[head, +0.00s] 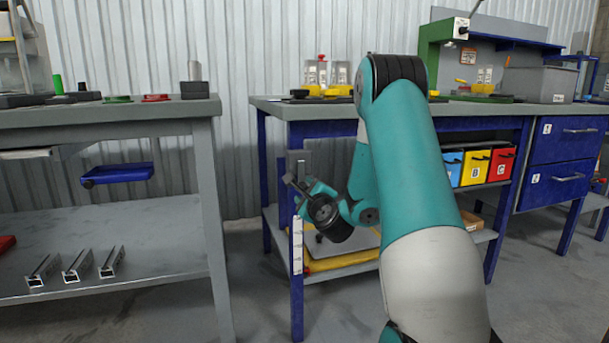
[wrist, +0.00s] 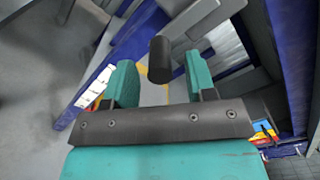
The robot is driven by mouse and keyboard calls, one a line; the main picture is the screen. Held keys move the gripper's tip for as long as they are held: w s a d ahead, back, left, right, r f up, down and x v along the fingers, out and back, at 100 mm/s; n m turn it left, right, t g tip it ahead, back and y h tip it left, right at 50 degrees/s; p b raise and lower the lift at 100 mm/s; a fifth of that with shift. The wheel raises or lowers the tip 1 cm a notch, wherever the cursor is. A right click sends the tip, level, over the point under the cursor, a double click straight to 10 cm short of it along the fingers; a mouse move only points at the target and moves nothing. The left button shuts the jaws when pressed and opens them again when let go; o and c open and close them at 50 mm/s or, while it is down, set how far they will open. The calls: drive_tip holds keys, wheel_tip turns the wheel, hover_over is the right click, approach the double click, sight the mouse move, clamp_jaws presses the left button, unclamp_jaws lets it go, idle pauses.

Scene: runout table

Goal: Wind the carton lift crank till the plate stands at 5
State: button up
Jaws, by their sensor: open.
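The crank's black knob (wrist: 159,62) lies between the two teal fingers of my gripper (wrist: 162,75) in the wrist view, with visible space on both sides. A grey crank arm (wrist: 195,18) runs beside it. In the head view my gripper (head: 308,187) is at the crank, by the blue left front leg of the middle bench; my wrist partly covers the crank there. A white scale strip (head: 297,246) is on that leg, and it also shows in the wrist view (wrist: 92,89). Its figures are too small to read. A grey plate (head: 345,243) with yellow below lies low under the bench, partly hidden by my arm.
The left bench (head: 110,110) has a lower shelf with several metal channels (head: 78,265) and a blue tray (head: 117,174) under its top. Colored bins (head: 477,166) and blue drawers (head: 560,165) are at the right. Floor between the benches is clear.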

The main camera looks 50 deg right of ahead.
drive_tip(key=shift+p+x, duration=0.75)
drive_tip(key=shift+x, duration=0.65)
clamp_jaws()
drive_tip(key=shift+r+p, duration=0.15)
drive_tip(key=shift+p, duration=0.55)
